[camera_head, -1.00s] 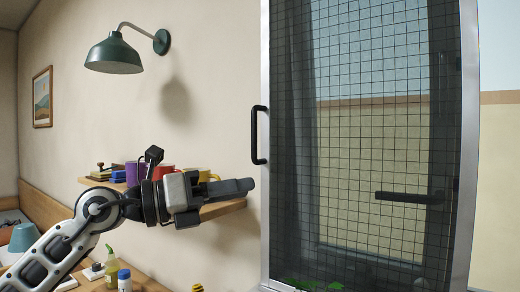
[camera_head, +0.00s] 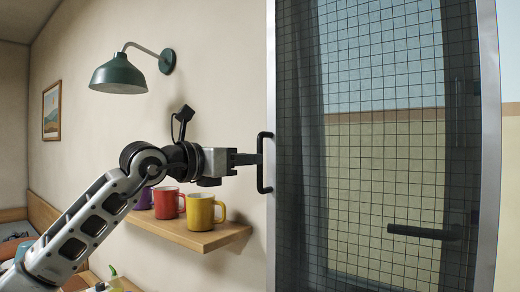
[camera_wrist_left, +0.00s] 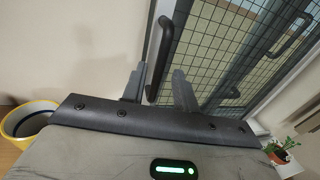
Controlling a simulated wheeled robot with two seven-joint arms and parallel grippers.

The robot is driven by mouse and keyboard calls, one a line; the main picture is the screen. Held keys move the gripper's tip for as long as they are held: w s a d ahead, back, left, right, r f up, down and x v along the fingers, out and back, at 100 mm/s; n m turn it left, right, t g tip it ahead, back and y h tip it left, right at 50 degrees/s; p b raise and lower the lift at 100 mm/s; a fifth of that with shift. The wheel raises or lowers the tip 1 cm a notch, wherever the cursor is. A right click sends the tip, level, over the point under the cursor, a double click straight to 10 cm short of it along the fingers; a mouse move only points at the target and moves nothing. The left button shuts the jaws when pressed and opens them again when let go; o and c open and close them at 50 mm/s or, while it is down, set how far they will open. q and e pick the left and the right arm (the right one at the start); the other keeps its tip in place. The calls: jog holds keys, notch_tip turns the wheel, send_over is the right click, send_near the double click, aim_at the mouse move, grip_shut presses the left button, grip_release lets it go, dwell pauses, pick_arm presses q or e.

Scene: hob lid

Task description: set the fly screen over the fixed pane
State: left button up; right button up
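The fly screen (camera_head: 385,75) is a tall grey-framed panel of dark mesh filling the right of the head view. A black upright bar handle (camera_head: 262,163) sits on its left edge. My left gripper (camera_head: 258,159) is at that handle. In the wrist view the fingers (camera_wrist_left: 158,92) are apart, with the handle (camera_wrist_left: 160,58) between them; I cannot tell whether they touch it. Glass shows behind the mesh, but I cannot tell which pane is the fixed one. A second black handle (camera_head: 425,232) shows through the mesh. My right gripper is out of view.
A wooden shelf (camera_head: 195,238) with a yellow mug (camera_head: 203,212), a red mug (camera_head: 168,203) and a purple mug stands below my left forearm. A green wall lamp (camera_head: 118,76) hangs above it. A potted plant (camera_wrist_left: 281,149) shows at the right in the wrist view.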

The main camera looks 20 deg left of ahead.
aim_at(261, 185)
pick_arm(q)
jog(key=shift+p+x, duration=0.55)
jog(key=shift+x, duration=1.65)
jog(key=shift+c, duration=0.3)
grip_shut()
jog(key=shift+d, duration=0.1)
